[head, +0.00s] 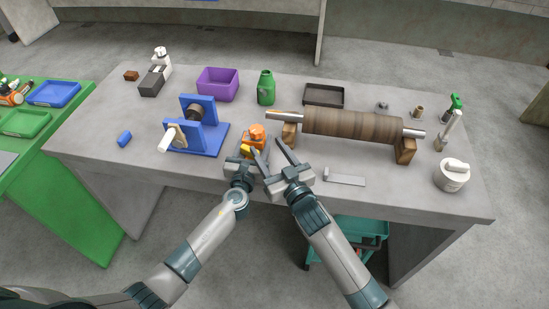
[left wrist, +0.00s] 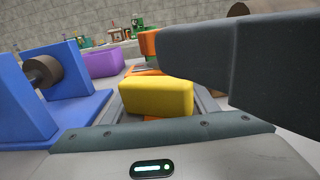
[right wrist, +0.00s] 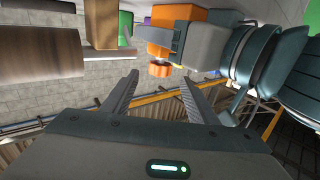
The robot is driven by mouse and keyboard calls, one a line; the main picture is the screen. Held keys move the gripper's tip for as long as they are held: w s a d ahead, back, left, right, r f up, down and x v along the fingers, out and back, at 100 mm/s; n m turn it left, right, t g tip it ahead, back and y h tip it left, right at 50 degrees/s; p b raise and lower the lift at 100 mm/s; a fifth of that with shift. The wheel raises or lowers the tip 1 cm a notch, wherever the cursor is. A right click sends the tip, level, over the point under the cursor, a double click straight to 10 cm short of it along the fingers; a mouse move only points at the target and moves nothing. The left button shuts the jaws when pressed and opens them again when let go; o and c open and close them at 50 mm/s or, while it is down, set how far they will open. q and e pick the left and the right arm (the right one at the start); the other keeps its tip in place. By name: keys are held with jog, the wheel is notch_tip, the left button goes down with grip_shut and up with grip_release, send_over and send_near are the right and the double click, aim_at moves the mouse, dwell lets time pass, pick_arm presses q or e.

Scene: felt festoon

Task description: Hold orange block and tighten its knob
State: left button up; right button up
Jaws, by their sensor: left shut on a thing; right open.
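The orange block (head: 262,144) stands near the front edge of the table, with its round orange knob (head: 257,131) showing on top. My left gripper (head: 250,153) is shut on the orange block. In the left wrist view a yellow piece (left wrist: 157,97) lies in front of the orange part, and a large dark finger covers much of the right side. My right gripper (head: 267,146) is open and empty, just right of the block. In the right wrist view its fingertips point toward the knob (right wrist: 160,69), which appears between and just beyond them, apart from both.
A blue stand (head: 205,138) with a roller is left of my grippers. A large brown roller (head: 352,125) on wooden supports is at right. A green bottle (head: 266,88), purple bin (head: 217,84) and black tray (head: 323,95) stand behind. A metal bracket (head: 345,179) lies in front.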

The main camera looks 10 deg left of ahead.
jog(key=v, duration=0.3)
jog(key=shift+s+d, duration=0.1)
jog(key=shift+s, duration=0.05)
dwell(0.3)
jog(key=n+g+y, duration=0.2)
jog(key=n+g, duration=0.4)
jog(key=g, duration=0.3)
send_near(259, 130)
jog(key=shift+s+d+r, duration=0.15)
jog(key=shift+d+r, duration=0.15)
jog(key=shift+a, duration=0.1)
jog(key=x, duration=1.2)
jog(key=shift+f, duration=0.2)
